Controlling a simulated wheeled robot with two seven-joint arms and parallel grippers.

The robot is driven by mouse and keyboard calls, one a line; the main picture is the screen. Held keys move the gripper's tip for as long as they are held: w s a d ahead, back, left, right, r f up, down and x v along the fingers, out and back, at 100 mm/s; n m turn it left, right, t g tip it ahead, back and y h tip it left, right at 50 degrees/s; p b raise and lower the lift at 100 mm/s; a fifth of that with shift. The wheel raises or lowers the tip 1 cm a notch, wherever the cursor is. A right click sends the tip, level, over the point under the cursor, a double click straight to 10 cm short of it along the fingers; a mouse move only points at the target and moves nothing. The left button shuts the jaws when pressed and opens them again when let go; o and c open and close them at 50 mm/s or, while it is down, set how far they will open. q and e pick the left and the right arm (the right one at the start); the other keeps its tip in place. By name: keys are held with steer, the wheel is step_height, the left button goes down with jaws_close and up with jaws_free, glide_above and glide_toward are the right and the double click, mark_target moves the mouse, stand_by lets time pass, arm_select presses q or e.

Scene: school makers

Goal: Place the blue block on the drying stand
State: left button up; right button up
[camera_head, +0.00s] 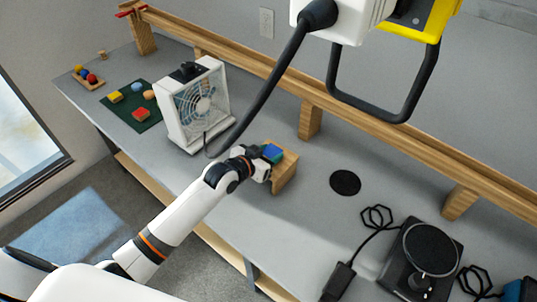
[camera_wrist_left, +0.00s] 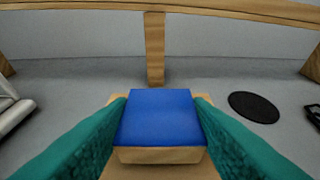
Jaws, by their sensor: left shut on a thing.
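The blue block (camera_head: 272,152) has a blue top and wood-coloured sides. It sits over the small wooden drying stand (camera_head: 286,174) on the grey bench. In the left wrist view the block (camera_wrist_left: 159,116) lies between the two teal fingertips of my left gripper (camera_wrist_left: 160,122), which touch its sides. The stand's pale wooden top (camera_wrist_left: 160,172) shows under and around the block there. Whether the block rests on it or hovers just above, I cannot tell. In the head view my left gripper (camera_head: 262,160) reaches the stand from the left. My right gripper is out of view.
A white fan (camera_head: 196,104) stands left of the stand, with a green mat (camera_head: 132,107) of blocks beyond it. A black disc (camera_head: 345,182) lies to the right, and a black turntable-like device (camera_head: 425,255) with cables farther right. A wooden rail (camera_head: 250,65) runs behind.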

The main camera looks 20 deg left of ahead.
arm_select(q)
steer(key=shift+f, duration=0.35)
steer(key=shift+f, duration=0.15)
steer(key=o, duration=1)
steer(key=shift+c, duration=0.2)
steer(key=shift+r, duration=0.25)
steer(key=v, duration=1.2)
steer(key=shift+b, duration=0.3)
steer(key=shift+s+f, duration=0.1)
steer(key=shift+f, duration=0.1)
